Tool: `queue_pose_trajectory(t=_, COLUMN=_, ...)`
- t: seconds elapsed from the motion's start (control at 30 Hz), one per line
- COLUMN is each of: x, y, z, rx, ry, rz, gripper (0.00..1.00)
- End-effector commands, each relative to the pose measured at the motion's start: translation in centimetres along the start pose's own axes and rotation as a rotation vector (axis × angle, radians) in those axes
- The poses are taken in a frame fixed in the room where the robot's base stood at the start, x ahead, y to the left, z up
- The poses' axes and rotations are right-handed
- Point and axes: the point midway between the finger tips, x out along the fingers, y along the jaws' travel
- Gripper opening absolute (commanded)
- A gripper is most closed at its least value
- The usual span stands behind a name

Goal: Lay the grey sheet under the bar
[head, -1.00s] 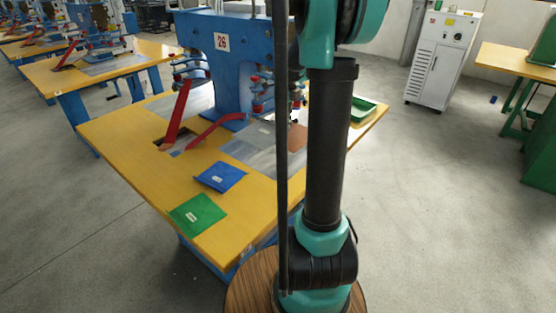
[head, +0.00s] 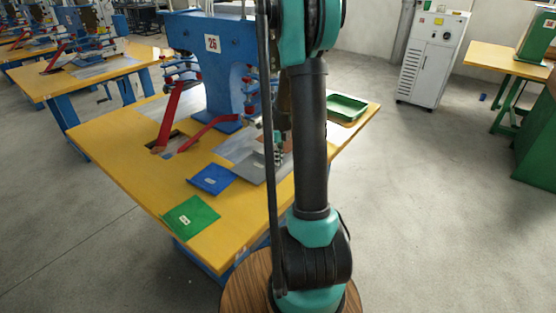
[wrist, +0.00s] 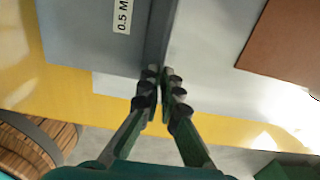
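The grey sheet (wrist: 85,45) lies flat on the yellow table in the wrist view, with a white label reading "0.5 M" and a dark raised edge along its right side. In the head view the sheet (head: 254,168) shows beside my arm. My gripper (wrist: 160,72) points down at the raised edge, its fingertips close together on either side. Whether they clamp it is unclear. In the head view my gripper (head: 279,150) is partly hidden by my arm. The blue welding machine numbered 26 (head: 205,80) stands behind; its bar is largely hidden by my arm.
A blue pad (head: 212,179) and a green pad (head: 190,216) lie on the yellow table (head: 120,150) to the left. A red lever (head: 180,110) rises by a slot. A brown sheet (wrist: 285,40) lies right of my gripper. A green tray (head: 347,106) sits at the back right.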

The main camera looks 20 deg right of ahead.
Motion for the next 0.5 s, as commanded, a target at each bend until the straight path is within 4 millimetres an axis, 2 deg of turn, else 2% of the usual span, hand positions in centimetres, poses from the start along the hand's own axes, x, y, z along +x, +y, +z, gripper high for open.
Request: queue_pose_trajectory(t=0.5, x=0.82, y=0.01, z=-0.01, rx=0.000, ry=0.000, rz=0.000, gripper=0.00)
